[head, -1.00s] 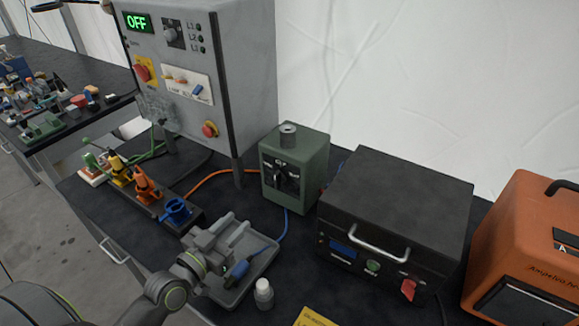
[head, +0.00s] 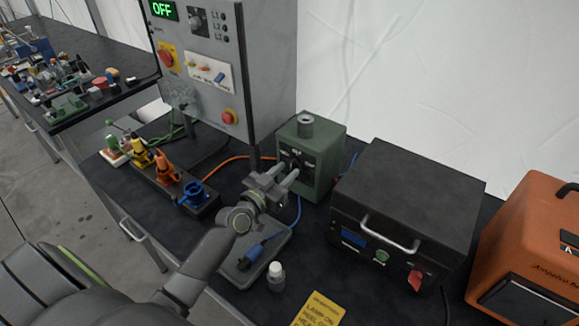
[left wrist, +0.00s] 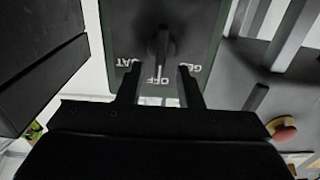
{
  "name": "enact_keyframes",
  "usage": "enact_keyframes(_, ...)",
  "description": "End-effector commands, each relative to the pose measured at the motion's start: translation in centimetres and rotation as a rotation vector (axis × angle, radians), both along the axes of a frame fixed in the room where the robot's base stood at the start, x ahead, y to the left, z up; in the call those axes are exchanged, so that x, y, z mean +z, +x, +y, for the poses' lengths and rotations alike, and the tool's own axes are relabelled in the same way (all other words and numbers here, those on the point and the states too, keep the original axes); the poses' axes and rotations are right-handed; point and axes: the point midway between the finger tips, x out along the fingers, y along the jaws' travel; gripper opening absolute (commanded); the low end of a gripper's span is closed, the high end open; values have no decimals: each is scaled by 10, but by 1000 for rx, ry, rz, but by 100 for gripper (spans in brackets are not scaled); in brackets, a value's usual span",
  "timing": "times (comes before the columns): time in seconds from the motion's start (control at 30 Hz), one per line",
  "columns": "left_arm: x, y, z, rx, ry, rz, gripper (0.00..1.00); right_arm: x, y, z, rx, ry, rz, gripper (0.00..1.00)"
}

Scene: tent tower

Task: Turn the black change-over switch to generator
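The black change-over switch (head: 295,163) is on the front of a green box (head: 325,165). In the left wrist view the switch (left wrist: 160,45) has its pointer in line with the OFF label, between a label ending in AT and one starting with GE. My left gripper (head: 285,176) is in front of the box, partly covering the switch and labels in the head view. In the left wrist view its fingers (left wrist: 158,80) are open, one on each side of the switch handle. I cannot tell whether they touch it. My right gripper is not in view.
A grey cabinet (head: 262,75) with an OFF display stands behind left. A black case (head: 420,195) is right of the box. Coloured connectors stand left.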

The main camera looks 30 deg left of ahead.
Motion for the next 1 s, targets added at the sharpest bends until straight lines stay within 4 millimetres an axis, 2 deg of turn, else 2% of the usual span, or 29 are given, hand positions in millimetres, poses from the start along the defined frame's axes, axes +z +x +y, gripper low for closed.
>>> enact_keyframes(0.2, 0, 21, -3, 0, 0, 0, 33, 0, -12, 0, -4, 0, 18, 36)
enact_keyframes(0.53, -1, 24, -3, 0, -1, 0, 33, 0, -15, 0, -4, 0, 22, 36)
enact_keyframes(0.57, -1, 24, -3, 0, -1, 0, 31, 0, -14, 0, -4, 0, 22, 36)
enact_keyframes(0.77, 0, 24, -3, 0, 0, 0, 5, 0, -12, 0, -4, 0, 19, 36)
enact_keyframes(1.0, -1, 24, -3, 0, -22, 4, 5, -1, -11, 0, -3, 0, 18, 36)
